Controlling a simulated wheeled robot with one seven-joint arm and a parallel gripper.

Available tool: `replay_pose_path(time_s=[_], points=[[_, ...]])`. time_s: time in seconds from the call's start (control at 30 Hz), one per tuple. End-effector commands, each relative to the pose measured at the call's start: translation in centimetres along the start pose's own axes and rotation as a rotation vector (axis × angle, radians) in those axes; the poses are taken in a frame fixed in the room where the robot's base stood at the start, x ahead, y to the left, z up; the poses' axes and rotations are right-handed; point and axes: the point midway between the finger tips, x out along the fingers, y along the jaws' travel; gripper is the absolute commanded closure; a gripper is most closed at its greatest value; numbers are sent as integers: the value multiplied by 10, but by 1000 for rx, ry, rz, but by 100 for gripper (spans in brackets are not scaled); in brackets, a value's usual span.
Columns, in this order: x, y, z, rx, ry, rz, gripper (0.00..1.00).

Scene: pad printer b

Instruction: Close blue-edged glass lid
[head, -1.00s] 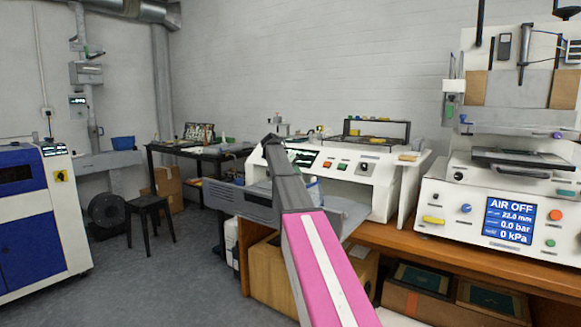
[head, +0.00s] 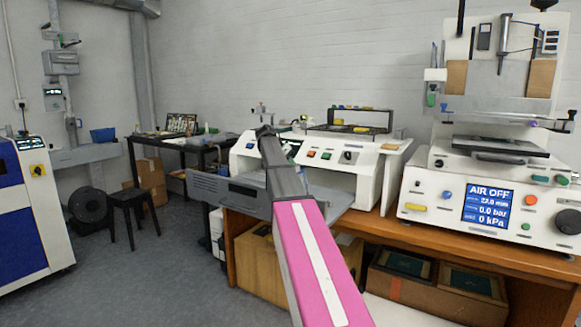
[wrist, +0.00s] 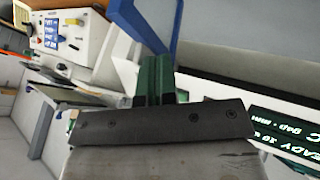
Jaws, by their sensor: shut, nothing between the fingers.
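The blue-edged glass lid shows only in part. In the wrist view a blue frame corner (wrist: 143,28) lies just beyond my fingertips; whether they touch it I cannot tell. In the head view I cannot make out the lid clearly. My gripper (wrist: 157,62) shows in the wrist view with its green-and-dark fingers together and nothing between them. In the head view my arm reaches over the front of the white machine (head: 368,172), and its dark grey end hides part of that machine. The fingers are not clear there.
A grey panel (head: 222,194) juts out from the white machine's front. A pad printer (head: 423,192) with a blue screen stands to the right on the wooden bench (head: 450,240). A black stool (head: 132,205) stands on open floor at the left.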

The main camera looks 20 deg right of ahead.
Motion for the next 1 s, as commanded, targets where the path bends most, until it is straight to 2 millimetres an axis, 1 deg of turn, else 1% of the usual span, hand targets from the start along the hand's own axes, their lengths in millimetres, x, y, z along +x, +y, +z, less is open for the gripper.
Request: replay_pose_path(time_s=[0.17, 0.3, 0.5, 0.67, 0.73, 0.8, 1.0], points=[[3, 12, 0, 43, -23, -90, 100], [7, 25, 0, 105, -58, -224, 100], [15, 45, -2, 162, -91, -349, 100], [24, 59, -3, 160, -90, -347, 100], [29, 68, -2, 176, -98, -378, 100], [28, 64, -4, 173, -98, -379, 100], [27, 64, -4, 172, -98, -377, 100]])
